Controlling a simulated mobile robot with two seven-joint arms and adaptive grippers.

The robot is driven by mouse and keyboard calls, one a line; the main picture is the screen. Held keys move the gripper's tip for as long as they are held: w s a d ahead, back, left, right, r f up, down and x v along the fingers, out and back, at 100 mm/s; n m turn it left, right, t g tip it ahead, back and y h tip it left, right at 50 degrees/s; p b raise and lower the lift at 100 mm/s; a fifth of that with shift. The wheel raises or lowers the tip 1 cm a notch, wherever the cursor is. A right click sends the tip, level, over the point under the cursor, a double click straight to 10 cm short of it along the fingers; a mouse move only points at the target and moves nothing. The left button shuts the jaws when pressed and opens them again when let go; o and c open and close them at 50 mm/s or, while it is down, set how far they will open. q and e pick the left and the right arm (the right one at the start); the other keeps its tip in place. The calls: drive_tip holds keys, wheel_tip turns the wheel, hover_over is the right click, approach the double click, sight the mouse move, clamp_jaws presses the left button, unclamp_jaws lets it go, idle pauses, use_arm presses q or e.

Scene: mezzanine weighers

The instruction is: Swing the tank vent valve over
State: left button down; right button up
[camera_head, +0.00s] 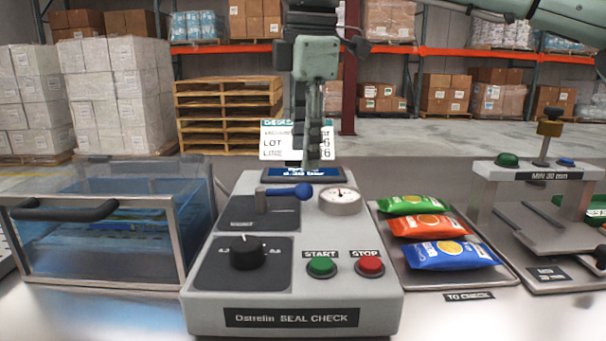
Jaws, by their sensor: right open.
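The tank vent valve is a lever with a blue grip (291,192) on the upper dark panel of the grey seal check console. Its lever points right from a short metal post (261,201). My right gripper (312,166) hangs fingers down above and behind the blue grip, seen edge-on, open and empty. It appears apart from the lever and covers part of the display and label card behind it. My left gripper is not in view.
A round gauge (340,201) sits right of the lever. A black knob (247,253), green START button (321,266) and red STOP button (370,265) are nearer. A clear tank (104,231) stands left; a tray (462,280) with snack bags and a sealer (540,174) stand right.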

sight(303, 184)
drive_tip(key=f, duration=0.4)
drive_tip(key=w+f, duration=0.1)
drive_tip(key=f, duration=0.2)
drive_tip(key=shift+a, duration=0.15)
drive_tip(key=shift+c, duration=0.5)
drive_tip(key=shift+r, duration=0.1)
clamp_jaws()
